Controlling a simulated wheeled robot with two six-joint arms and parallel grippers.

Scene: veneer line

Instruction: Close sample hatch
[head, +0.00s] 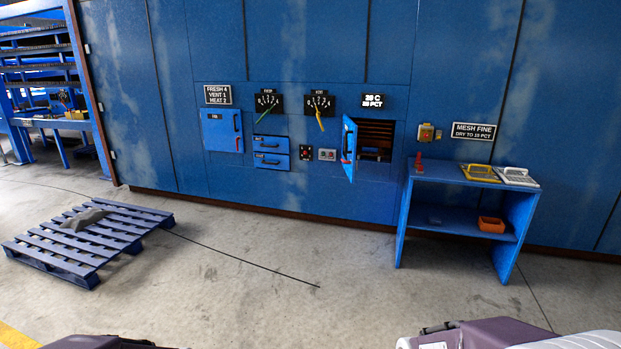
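The sample hatch (349,148) is a small blue door in the blue machine wall, right of the middle in the head view. It stands open, swung out from the wall. A black handle and a bit of red show on it. To its right is the dark opening (375,135) with brown layered sheets or slats inside. Parts of my arms show at the bottom edge, far from the hatch. Neither gripper can be made out in the view.
A blue table (452,222) stands right of the hatch, with yellow and grey mesh items (481,173) on top and an orange bin (491,225) below. A blue pallet (91,233) with grey cloth lies left. The concrete floor before the hatch is clear except a thin dark line.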

